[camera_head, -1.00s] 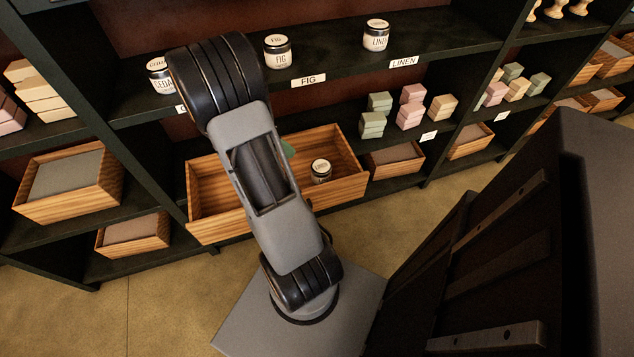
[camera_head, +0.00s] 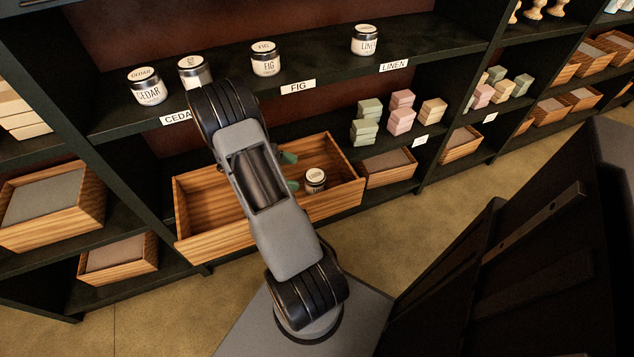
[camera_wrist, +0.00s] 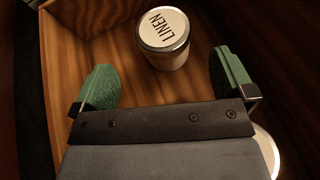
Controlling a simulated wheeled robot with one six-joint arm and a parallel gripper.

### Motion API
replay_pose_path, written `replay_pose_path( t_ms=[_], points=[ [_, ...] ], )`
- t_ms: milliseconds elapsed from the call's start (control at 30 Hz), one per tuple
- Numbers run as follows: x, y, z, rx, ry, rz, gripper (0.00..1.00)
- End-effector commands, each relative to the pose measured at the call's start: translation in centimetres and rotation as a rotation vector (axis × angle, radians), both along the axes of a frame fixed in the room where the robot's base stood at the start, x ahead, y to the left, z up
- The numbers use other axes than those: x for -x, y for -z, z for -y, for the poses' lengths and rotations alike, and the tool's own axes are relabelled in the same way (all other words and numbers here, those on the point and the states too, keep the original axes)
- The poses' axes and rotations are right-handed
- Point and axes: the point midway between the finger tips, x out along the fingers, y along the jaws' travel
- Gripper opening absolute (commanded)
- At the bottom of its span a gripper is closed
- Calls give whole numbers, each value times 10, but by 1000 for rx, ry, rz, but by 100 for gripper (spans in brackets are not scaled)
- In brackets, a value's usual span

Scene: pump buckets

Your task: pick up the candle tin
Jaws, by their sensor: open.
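A candle tin (camera_head: 315,181) with a white lid and dark rim stands upright in a wooden crate (camera_head: 340,208). In the wrist view the tin's lid (camera_wrist: 164,27) reads LINEN. My gripper (camera_head: 291,172) has green fingers and is inside the crate area, just left of the tin in the head view. In the wrist view my gripper (camera_wrist: 163,62) is open, with the tin ahead and between the finger lines, touching neither finger. A second pale round lid (camera_wrist: 266,150) shows at the lower right, mostly hidden by my gripper.
Labelled tins stand on the shelf above: Cedar (camera_head: 147,87), a partly hidden one (camera_head: 193,71), Fig (camera_head: 265,58) and Linen (camera_head: 365,40). Soap blocks (camera_head: 402,112) and smaller crates (camera_head: 390,167) are to the right. The crate walls surround my fingers.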

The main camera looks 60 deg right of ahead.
Motion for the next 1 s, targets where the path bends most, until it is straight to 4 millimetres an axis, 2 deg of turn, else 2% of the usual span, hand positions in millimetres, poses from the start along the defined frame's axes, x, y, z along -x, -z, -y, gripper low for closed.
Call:
replay_pose_path(
  t_ms=[100, 367, 700, 1000],
  points=[
    [13, 7, 9, 1, 4, -1, 100],
    [25, 12, 17, 0, 4, 0, 100],
    [59, 26, 36, 1, 5, -1, 100],
    [64, 28, 40, 1, 4, 0, 100]
  ],
)
